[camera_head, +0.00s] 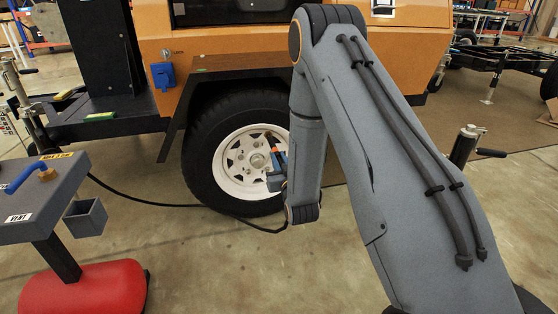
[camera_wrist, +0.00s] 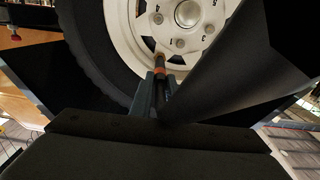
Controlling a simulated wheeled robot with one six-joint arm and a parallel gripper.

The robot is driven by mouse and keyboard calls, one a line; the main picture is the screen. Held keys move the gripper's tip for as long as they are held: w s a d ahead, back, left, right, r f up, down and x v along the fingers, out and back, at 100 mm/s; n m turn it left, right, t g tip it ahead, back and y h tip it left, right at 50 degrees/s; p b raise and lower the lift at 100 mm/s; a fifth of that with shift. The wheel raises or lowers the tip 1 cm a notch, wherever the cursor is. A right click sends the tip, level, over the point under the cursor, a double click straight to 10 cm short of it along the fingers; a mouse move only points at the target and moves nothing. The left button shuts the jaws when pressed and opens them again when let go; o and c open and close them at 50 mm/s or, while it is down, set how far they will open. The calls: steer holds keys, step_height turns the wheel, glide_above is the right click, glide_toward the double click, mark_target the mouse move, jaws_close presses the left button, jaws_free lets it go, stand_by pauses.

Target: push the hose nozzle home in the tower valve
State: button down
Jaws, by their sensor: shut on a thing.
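My gripper (camera_head: 277,172) is in front of the wheel of the orange light tower. In the wrist view its fingers (camera_wrist: 154,92) are closed around the hose nozzle (camera_wrist: 160,64), a dark piece with an orange band. The nozzle points at the white wheel rim (camera_wrist: 143,40). I cannot tell whether nozzle and valve touch. In the head view my arm and gripper cover part of the wheel, and the nozzle is small there.
A black hose (camera_head: 150,203) runs along the floor from the left toward my gripper. A grey stand (camera_head: 45,200) with a blue hose, a VENT label and a red base (camera_head: 85,290) stands at left. The black tyre (camera_head: 205,150) surrounds the rim. Open floor lies in front.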

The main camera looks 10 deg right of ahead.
steer(key=shift+w, duration=1.2)
steer(key=c, duration=1.6)
jaws_free()
